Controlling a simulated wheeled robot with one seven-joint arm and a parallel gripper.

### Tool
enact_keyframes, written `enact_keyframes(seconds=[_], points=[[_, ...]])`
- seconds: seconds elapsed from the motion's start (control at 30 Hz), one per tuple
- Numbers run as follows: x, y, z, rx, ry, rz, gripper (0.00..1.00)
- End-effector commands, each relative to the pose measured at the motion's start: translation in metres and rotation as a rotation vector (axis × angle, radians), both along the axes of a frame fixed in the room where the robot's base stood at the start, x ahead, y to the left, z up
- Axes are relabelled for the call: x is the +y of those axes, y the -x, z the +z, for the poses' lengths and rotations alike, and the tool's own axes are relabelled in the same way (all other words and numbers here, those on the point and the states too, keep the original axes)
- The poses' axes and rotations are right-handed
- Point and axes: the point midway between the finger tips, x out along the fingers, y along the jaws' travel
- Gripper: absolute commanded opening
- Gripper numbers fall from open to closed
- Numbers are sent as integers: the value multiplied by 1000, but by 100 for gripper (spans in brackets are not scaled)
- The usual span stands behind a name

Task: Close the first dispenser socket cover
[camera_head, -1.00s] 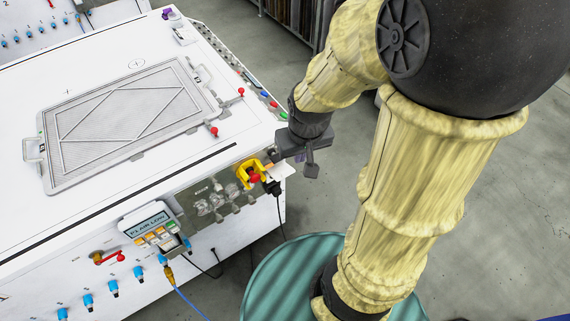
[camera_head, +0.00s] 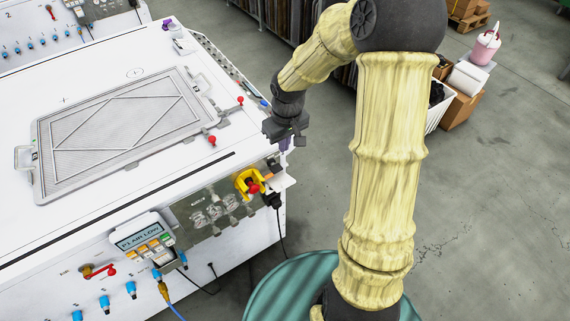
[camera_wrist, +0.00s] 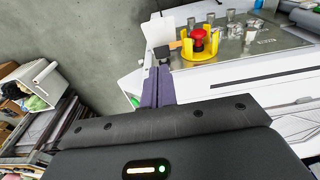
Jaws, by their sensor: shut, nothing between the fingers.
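My gripper (camera_head: 285,144) is beside the right corner of the white machine, above and behind the emergency stop in the head view. Its dark purple fingers (camera_wrist: 158,86) are together and empty in the wrist view. A metal panel (camera_head: 218,218) on the machine's front edge carries several small socket fittings (camera_head: 210,212). They also show as grey and clear caps in the wrist view (camera_wrist: 232,16). My fingers are apart from these fittings.
A red emergency stop (camera_head: 253,187) in a yellow guard (camera_head: 243,180) stands between my gripper and the fittings. A pale plate (camera_head: 280,180) juts from the corner. A control box (camera_head: 148,240) hangs on the front. A framed mesh (camera_head: 125,125) lies on the machine top.

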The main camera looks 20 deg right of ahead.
Motion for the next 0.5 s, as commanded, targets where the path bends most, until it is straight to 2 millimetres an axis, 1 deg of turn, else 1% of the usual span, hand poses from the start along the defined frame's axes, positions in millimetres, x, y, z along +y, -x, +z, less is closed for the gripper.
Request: enact_keyframes(seconds=[0.17,0.5], points=[[1,-1,-20,4,-1,1,0],[3,-6,-79,6,-1,1,0]])
